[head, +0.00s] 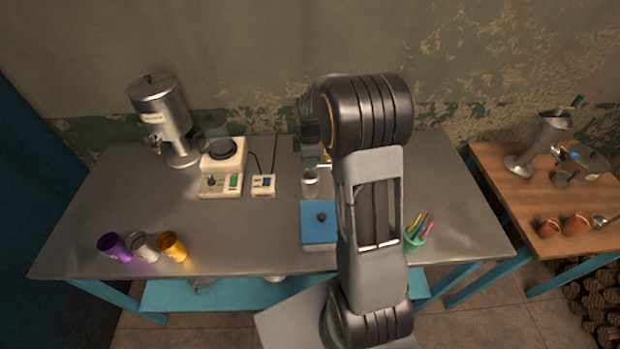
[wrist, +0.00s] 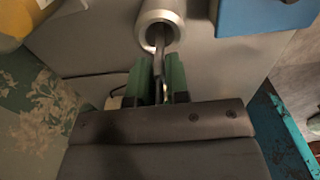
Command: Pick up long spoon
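In the wrist view, a thin grey spoon handle (wrist: 159,42) stands up out of a round metal cup (wrist: 160,18). My gripper (wrist: 159,72) has its two green fingers on either side of this handle, close to it. I cannot tell whether the fingers press on it. In the head view, the metal cup (head: 310,185) stands on the steel table behind a blue-topped box. My gripper (head: 311,162) is just above the cup, partly hidden by my arm. The spoon's bowl end is hidden inside the cup.
The blue box (head: 319,220) stands just in front of the cup. A white appliance (head: 222,170) and a steel dispenser (head: 165,120) stand to the left. Several coloured cups (head: 172,247) are front left. A green pen holder (head: 413,241) is right. The table's left middle is clear.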

